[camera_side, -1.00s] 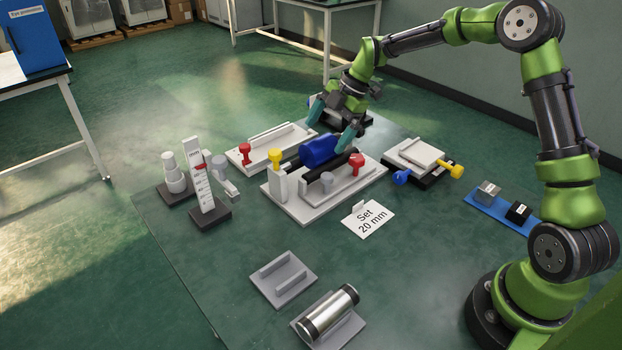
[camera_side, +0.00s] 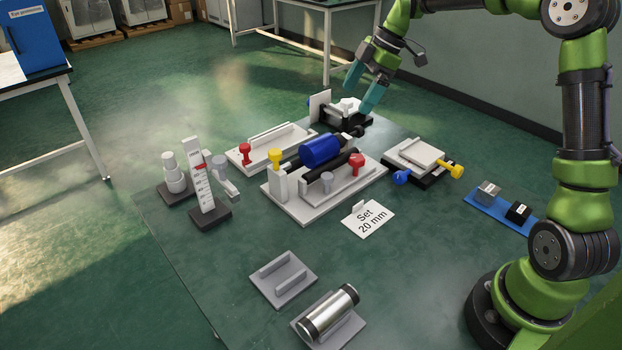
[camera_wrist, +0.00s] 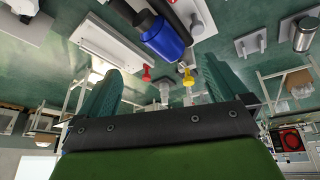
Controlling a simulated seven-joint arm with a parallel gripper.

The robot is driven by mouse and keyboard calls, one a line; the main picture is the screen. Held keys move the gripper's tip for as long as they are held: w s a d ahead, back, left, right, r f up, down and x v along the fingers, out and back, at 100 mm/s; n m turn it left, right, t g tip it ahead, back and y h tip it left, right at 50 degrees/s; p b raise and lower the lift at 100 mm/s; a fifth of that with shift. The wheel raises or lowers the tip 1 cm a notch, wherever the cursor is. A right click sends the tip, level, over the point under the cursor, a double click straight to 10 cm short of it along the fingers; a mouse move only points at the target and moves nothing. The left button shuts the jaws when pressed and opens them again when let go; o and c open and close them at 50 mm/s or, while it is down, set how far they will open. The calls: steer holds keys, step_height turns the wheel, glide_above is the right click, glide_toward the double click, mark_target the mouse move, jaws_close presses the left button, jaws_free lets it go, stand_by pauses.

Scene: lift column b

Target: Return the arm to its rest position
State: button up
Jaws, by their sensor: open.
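My gripper (camera_side: 361,91) is open and empty, with its two teal fingers apart in the air above the back of the table. In the wrist view my gripper (camera_wrist: 155,85) shows nothing between its fingers but the scene beyond. The blue cylinder (camera_side: 320,151) lies on black rollers on the white base (camera_side: 310,212), clear of my fingers. It also shows in the wrist view (camera_wrist: 163,38). My green and black arm reaches in from the right, and its top is cut off by the picture edge.
A height gauge (camera_side: 205,187) stands at the left. A "Set 20 mm" card (camera_side: 367,219), a plate with yellow and blue knobs (camera_side: 415,153), and a blue tray (camera_side: 493,212) lie to the right. A metal cylinder (camera_side: 330,311) rests in front. A small black-based fixture (camera_side: 343,117) stands below my gripper.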

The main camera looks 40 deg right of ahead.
steer(key=s+a+r+m+t, duration=0.1)
steer(key=s+a+m, duration=0.2)
steer(key=s+m, duration=0.2)
steer(key=s+a+m+t+h, duration=0.1)
steer(key=s+a+m, duration=0.3)
steer(key=s, duration=0.7)
steer(key=s+a+r+m+t+h, duration=0.1)
steer(key=s+a+m+t, duration=0.1)
steer(key=s+a+m, duration=0.2)
steer(key=shift+s+a+r+m, duration=0.25)
steer(key=shift+s+r+m, duration=0.1)
steer(key=shift+s+m, duration=1.65)
steer(key=shift+s, duration=0.15)
